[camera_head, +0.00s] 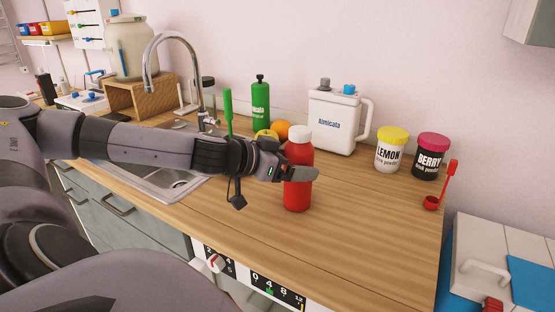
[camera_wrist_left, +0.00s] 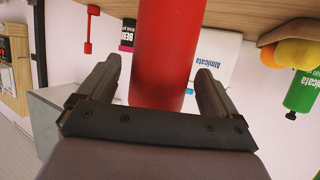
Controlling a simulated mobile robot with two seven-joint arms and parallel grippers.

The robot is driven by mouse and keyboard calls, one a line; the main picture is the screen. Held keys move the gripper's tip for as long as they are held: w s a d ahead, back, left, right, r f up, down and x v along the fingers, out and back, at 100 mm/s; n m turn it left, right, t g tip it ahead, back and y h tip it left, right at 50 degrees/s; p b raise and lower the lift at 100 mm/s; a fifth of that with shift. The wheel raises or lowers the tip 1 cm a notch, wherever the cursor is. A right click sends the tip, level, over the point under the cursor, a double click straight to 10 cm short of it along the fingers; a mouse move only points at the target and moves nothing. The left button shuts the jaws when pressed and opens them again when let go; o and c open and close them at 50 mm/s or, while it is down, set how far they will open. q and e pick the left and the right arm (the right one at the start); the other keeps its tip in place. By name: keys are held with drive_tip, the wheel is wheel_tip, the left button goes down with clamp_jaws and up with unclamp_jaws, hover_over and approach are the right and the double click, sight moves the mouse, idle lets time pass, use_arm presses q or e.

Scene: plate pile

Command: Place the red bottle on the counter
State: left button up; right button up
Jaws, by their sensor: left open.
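The red bottle (camera_head: 297,190) with a white cap stands upright on the wooden counter (camera_head: 350,225), near its middle. My left gripper (camera_head: 298,174) is at the bottle, with one finger showing across its front. In the left wrist view, the red bottle (camera_wrist_left: 163,60) lies between the two fingers of my left gripper (camera_wrist_left: 160,85). The fingers are spread, with a gap visible on the finger sides. The bottle's base appears to rest on the counter top. My right gripper is not in view.
Behind the bottle are an orange (camera_head: 281,129), a green bottle (camera_head: 260,102) and a white jug (camera_head: 335,122). The lemon jar (camera_head: 391,150), berry jar (camera_head: 430,157) and a red scoop (camera_head: 433,202) stand to the right. A sink (camera_head: 165,180) is at left. Counter right of the bottle is clear.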

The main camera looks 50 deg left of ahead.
use_arm(q)
drive_tip(key=shift+s+r+b, duration=0.1)
drive_tip(key=shift+s+b, duration=0.1)
drive_tip(key=shift+b, duration=0.15)
drive_tip(key=b+v, duration=0.3)
drive_tip(key=v, duration=0.8)
drive_tip(key=shift+s+r, duration=0.25)
